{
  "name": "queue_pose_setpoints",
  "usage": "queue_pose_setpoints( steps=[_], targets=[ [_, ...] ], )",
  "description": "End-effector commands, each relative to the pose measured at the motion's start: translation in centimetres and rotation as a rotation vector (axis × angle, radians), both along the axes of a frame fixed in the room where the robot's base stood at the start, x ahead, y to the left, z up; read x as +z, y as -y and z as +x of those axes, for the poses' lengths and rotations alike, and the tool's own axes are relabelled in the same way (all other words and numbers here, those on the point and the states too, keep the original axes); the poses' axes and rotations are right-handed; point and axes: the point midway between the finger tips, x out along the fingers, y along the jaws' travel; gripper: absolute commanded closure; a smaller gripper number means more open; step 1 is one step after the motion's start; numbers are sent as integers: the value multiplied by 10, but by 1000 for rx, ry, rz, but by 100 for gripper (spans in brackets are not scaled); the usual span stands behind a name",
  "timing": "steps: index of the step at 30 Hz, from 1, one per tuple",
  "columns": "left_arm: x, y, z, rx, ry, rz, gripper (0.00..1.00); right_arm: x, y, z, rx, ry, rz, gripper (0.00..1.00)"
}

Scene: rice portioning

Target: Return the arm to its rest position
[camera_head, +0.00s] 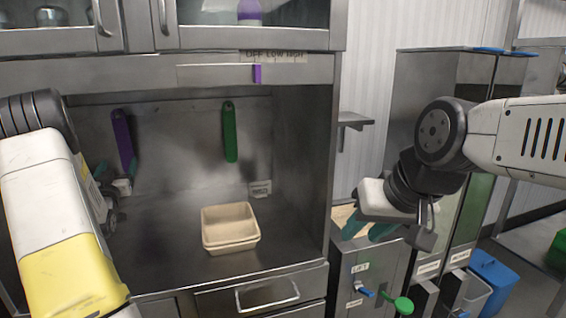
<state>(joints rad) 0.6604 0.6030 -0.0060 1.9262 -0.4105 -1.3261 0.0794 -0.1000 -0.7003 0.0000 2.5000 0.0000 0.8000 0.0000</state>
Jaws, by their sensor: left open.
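My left arm (45,190) comes in from the left edge and covers part of the steel counter. My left gripper (117,172) is open at the left side of the recess, and the arm partly hides it. My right arm (515,138) reaches in from the right edge. My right gripper (368,229) points down and left above the steel dispenser cabinet, with its teal fingers apart. I see nothing held between them. A beige stacked tray (230,226) sits on the counter, apart from both grippers.
A green utensil (230,132) and a purple one (123,140) hang on the recess's back wall. The dispenser cabinet (352,262) has a green-knobbed lever (403,305). A blue bin (492,280) stands at the lower right. Counter around the tray is clear.

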Motion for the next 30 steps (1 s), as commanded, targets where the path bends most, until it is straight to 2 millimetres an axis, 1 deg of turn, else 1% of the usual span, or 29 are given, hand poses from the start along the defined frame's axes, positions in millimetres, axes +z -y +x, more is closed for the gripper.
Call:
queue_pose_setpoints(
  steps=[1, 5, 8, 10, 11, 14, 15, 16, 17, 18, 20, 21, 23, 24, 26, 27, 29, 30],
  targets=[
    [8, 8, 3, -6, -18, -4, 25, 0, 0, 0, 0, 0, 0, 64],
    [23, 28, 9, -12, -86, -21, 25, 0, 0, 0, 0, 0, 0, 64],
    [34, 49, 11, -20, -150, -39, 25, 0, 0, 0, 0, 0, 0, 64],
    [44, 67, 9, -28, -204, -54, 25, 0, 0, 0, 0, 0, 0, 64],
    [49, 77, 8, -34, -230, -61, 25, 0, 0, 0, 0, 0, 0, 64],
    [64, 116, -4, -54, -337, -93, 25, 0, 0, 0, 0, 0, 0, 64],
    [69, 134, -13, -66, -388, -109, 25, 0, 0, 0, 0, 0, 0, 64],
    [72, 148, -21, -75, -427, -121, 25, 0, 0, 0, 0, 0, 0, 64],
    [74, 162, -30, -84, -466, -133, 25, 0, 0, 0, 0, 0, 0, 64],
    [76, 180, -43, -99, -520, -149, 25, 0, 0, 0, 0, 0, 0, 64],
    [78, 208, -67, -124, -598, -173, 25, 0, 0, 0, 0, 0, 0, 64],
    [77, 226, -85, -142, -653, -188, 25, 0, 0, 0, 0, 0, 0, 64],
    [75, 253, -115, -173, -734, -208, 25, 0, 0, 0, 0, 0, 0, 64],
    [72, 270, -137, -195, -789, -220, 25, 0, 0, 0, 0, 0, 0, 64],
    [67, 295, -172, -232, -873, -236, 25, 0, 0, 0, 0, 0, 0, 64],
    [62, 310, -197, -259, -927, -246, 25, 0, 0, 0, 0, 0, 0, 64],
    [54, 331, -233, -298, -1008, -256, 25, 0, 0, 0, 0, 0, 0, 64],
    [50, 342, -256, -324, -1055, -261, 25, 0, 0, 0, 0, 0, 0, 64]
  ],
)
